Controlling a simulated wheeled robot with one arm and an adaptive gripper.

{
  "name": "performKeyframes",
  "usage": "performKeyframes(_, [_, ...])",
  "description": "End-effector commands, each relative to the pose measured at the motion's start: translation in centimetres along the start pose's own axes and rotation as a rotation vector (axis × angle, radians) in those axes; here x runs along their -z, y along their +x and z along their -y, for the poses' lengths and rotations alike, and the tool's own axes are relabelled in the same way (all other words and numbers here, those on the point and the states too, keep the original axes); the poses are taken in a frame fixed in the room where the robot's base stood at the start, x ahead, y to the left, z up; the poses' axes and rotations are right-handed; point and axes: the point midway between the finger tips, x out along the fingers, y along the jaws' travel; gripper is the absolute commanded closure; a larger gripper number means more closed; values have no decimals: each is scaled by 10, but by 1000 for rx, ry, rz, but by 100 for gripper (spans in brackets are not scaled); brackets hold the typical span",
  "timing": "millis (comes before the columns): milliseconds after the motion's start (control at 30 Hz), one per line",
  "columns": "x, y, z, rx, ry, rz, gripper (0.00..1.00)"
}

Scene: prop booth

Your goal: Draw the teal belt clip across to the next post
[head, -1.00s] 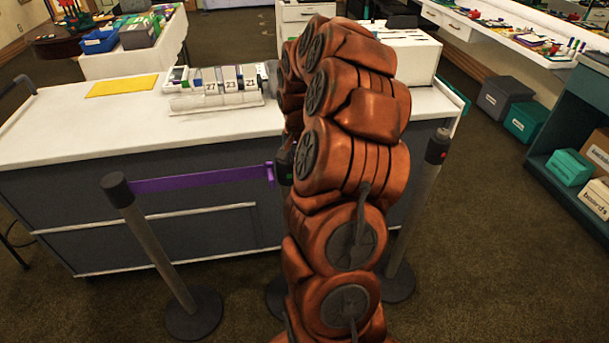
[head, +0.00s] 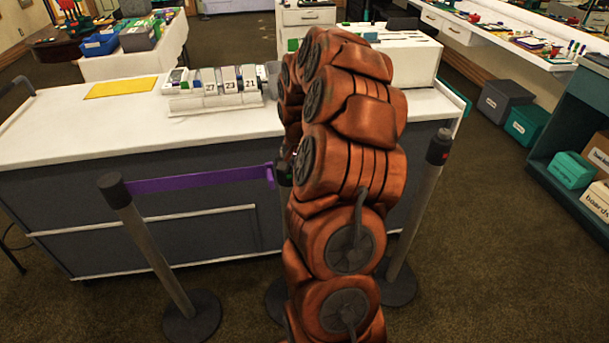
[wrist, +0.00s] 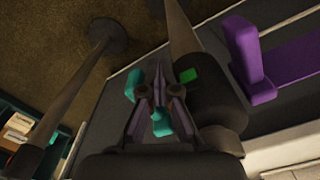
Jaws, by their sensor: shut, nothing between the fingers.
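My gripper (wrist: 160,88) is shut and shows in the wrist view, close beside the dark head of the middle post (wrist: 207,105). Teal parts of the belt clip (wrist: 160,122) show behind and to the left of the fingers, partly hidden by them. I cannot tell whether the fingers touch it. A green light (wrist: 188,75) is on the post head. The right post (head: 438,150), with a red light, stands to the right of my arm and carries no visible belt.
A purple belt (head: 205,179) runs from the left post (head: 113,190) to the middle post; its purple clip (wrist: 243,55) is close to my gripper. A white-topped counter (head: 90,130) stands right behind the posts. Floor is clear to the right of the right post.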

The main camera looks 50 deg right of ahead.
Motion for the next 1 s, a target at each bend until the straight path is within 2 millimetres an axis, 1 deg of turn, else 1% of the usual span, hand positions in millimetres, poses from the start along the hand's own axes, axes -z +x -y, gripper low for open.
performKeyframes(267, [2,0,-4,1,1,-1,100])
performKeyframes(1000, [35,0,-60,0,2,-2,100])
